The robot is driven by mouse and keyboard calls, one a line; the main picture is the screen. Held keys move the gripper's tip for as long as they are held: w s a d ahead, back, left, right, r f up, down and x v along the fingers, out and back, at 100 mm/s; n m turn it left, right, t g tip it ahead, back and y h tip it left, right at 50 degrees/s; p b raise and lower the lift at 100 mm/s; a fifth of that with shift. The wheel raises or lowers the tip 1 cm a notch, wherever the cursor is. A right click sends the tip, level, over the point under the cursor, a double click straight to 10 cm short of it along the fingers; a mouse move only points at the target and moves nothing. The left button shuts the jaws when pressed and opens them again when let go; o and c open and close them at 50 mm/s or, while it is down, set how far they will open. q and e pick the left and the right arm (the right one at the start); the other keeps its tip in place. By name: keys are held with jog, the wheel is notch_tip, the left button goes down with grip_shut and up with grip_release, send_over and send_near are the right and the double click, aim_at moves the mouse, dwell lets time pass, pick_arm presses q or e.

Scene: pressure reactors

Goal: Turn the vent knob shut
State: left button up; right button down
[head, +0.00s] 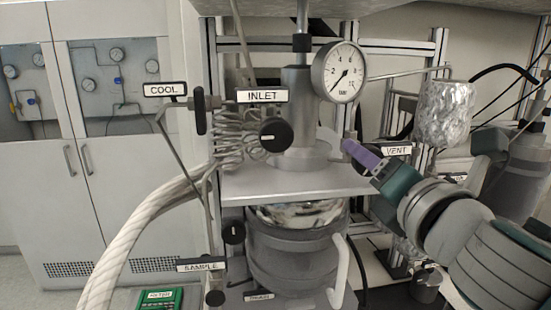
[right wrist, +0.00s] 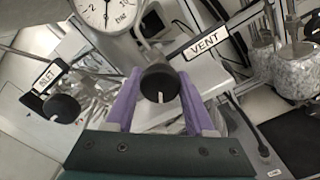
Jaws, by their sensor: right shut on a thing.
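The vent knob (right wrist: 159,84) is black and round with a short white mark, which points down in the right wrist view. It sits near the VENT label (right wrist: 204,45), which also shows in the head view (head: 397,150). My right gripper (right wrist: 160,90) has purple fingers, one on each side of the knob, and is shut on it. In the head view my right gripper (head: 347,146) reaches in from the right at the reactor's side. My left gripper is not in view.
The black INLET knob (head: 276,134) is close to the left of the gripper. A pressure gauge (head: 338,72) is just above, its needle pointing lower left. A foil-wrapped vessel (head: 446,113) hangs at the right. A steel plate (head: 290,184) lies below the knobs.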

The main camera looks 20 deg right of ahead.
jog(key=m, duration=0.6)
jog(key=shift+m+b, duration=0.3)
jog(key=m, duration=0.4)
jog(key=shift+m, duration=0.8)
jog(key=shift+c, duration=1.3)
grip_release()
